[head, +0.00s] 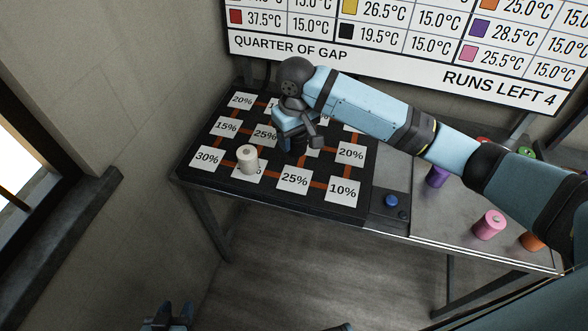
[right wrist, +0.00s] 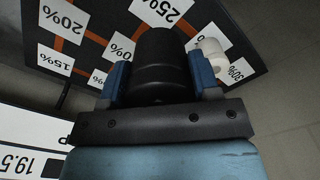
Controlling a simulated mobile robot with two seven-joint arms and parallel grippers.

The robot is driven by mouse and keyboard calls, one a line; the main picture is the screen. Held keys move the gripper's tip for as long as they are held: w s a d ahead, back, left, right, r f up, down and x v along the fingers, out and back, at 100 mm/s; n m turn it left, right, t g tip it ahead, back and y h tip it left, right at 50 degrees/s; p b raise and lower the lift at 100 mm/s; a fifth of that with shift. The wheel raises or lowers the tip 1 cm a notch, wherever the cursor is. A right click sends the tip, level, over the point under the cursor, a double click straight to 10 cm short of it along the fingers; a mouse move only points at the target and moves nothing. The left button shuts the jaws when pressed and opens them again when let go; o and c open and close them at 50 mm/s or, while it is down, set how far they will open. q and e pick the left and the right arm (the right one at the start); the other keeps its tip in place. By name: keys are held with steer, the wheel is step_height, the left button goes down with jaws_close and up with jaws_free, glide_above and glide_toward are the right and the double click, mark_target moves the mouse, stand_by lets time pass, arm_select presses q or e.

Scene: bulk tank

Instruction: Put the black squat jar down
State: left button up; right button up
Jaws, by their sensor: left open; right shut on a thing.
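My right gripper (head: 294,130) reaches over the dark percentage board (head: 226,182) and is shut on the black squat jar (head: 298,148). In the right wrist view the black jar (right wrist: 158,65) sits upright between the two blue fingers of the gripper (right wrist: 160,85). The jar is over the middle of the board; the arm hides part of it, and I cannot tell whether its base touches the board. My left gripper (head: 168,318) is low at the bottom edge of the head view, away from the table, open and empty.
A white jar (head: 247,158) stands on the board left of the black jar; it also shows in the right wrist view (right wrist: 213,55). A blue button (head: 391,201) is right of the board. Purple (head: 437,177), pink (head: 489,225) and orange (head: 532,240) jars stand farther right on the table.

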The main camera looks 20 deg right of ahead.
step_height(320, 180, down, 12)
steer(key=shift+f, duration=0.15)
stand_by(0.3)
steer(key=shift+f, duration=0.15)
steer(key=o, duration=1)
step_height(320, 180, up, 12)
steer(key=shift+r, duration=0.2)
steer(key=shift+a+f, duration=0.1)
